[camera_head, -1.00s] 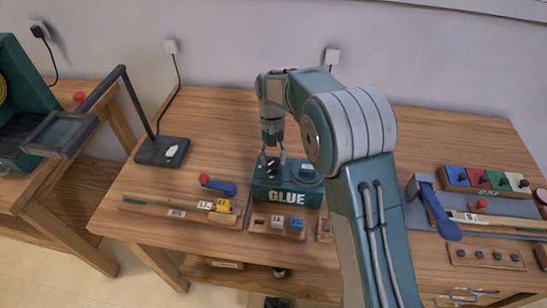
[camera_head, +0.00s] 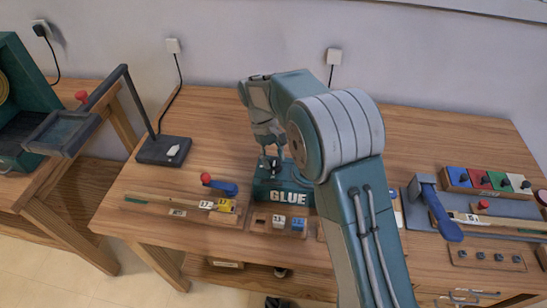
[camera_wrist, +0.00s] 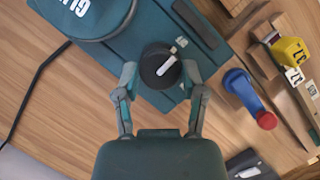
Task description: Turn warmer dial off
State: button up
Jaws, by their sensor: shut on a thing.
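The glue warmer is a teal box marked GLUE (camera_head: 290,197) on the wooden bench in the head view. In the wrist view its teal housing (camera_wrist: 196,28) fills the top. Its dial is a round black knob (camera_wrist: 158,66) with a white pointer line, set on the housing. The line slants up to the right in the wrist view. My gripper (camera_wrist: 160,78) has one finger on each side of the dial and is shut on it. In the head view my gripper (camera_head: 271,160) reaches down onto the left part of the warmer, and the dial shows only as a small dark patch.
A blue tool with a red knob (camera_wrist: 247,97) and yellow and white numbered blocks (camera_wrist: 290,52) lie right of the warmer in the wrist view. A black cable (camera_wrist: 37,93) runs at left. A lamp base (camera_head: 163,150) stands at the bench's left.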

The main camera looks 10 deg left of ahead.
jog(key=shift+f, duration=0.15)
jog(key=o, duration=1.1)
jog(key=shift+o, duration=0.2)
jog(key=shift+a, duration=0.1)
jog(key=v, duration=1.2)
